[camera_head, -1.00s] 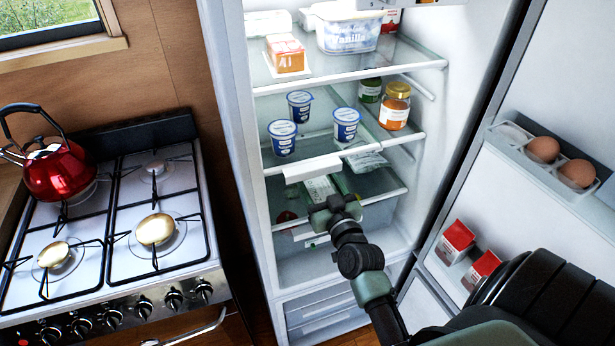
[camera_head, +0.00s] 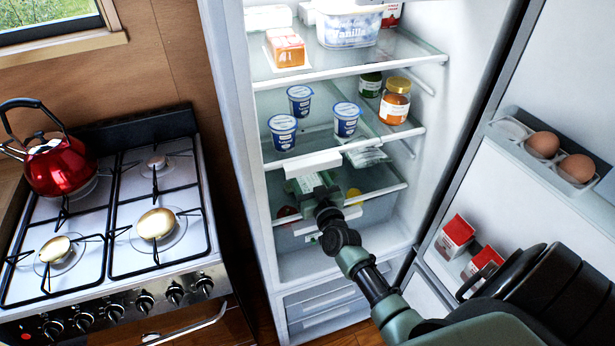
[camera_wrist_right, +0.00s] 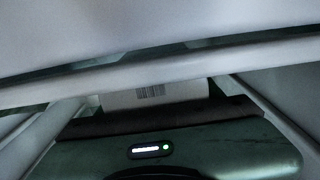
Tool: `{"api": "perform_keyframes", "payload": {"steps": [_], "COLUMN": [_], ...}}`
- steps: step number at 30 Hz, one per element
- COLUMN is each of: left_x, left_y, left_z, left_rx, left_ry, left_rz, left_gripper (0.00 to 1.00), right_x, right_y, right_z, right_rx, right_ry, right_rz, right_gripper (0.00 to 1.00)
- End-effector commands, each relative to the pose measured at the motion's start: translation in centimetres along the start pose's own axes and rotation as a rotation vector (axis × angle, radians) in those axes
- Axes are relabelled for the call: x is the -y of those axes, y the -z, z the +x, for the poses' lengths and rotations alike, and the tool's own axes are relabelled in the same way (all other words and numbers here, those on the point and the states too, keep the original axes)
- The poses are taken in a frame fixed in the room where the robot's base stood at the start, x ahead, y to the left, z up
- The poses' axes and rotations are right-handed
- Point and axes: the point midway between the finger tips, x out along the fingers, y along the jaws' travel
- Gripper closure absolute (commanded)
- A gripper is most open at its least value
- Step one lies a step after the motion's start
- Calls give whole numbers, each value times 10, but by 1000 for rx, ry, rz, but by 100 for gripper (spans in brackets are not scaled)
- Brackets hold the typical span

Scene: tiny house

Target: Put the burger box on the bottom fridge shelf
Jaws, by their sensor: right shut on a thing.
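My right gripper (camera_head: 318,196) reaches into the open fridge, just under the middle shelf. It is shut on a pale box (camera_head: 303,184), taken to be the burger box, mostly hidden by the gripper and a white piece above it. In the right wrist view a white face of the box with a barcode (camera_wrist_right: 150,95) shows just beyond my gripper. The bottom glass shelf (camera_head: 375,193) lies around and below the gripper in the head view. I cannot tell whether the box touches it. My left gripper is not in view.
A white piece (camera_head: 312,165) sits at the middle shelf's front edge, close above the gripper. Yoghurt cups (camera_head: 283,132) and a jar (camera_head: 395,101) stand on that shelf. A flat packet (camera_head: 365,156) and a yellow item (camera_head: 354,195) are near the right. The fridge door (camera_head: 480,200) stands open.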

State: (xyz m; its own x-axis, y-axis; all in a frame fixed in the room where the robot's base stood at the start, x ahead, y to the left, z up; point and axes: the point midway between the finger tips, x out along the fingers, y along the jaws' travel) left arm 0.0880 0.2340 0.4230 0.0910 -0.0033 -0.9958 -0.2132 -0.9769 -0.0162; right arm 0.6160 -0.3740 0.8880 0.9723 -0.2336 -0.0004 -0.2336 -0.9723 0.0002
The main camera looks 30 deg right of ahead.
Motion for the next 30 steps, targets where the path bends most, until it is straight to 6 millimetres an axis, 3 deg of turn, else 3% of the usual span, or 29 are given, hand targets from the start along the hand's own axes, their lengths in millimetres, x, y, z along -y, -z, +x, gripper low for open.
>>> {"api": "perform_keyframes", "payload": {"steps": [10,11,12,13,24,30], "left_x": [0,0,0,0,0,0], "left_y": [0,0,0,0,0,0], "left_z": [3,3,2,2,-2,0], "left_rx": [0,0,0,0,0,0], "left_ry": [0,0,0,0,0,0], "left_rz": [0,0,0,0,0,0], "left_gripper": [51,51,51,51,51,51], "right_x": [0,0,0,0,0,0], "right_y": [-4,-4,-4,-4,1,-2], "right_z": [0,0,0,0,0,-32], "right_rx": [0,2,2,2,1,5], "right_ry": [0,0,0,0,0,-1], "right_rz": [0,1,1,1,1,2], "right_gripper": [86,29,18,13,13,13]}}
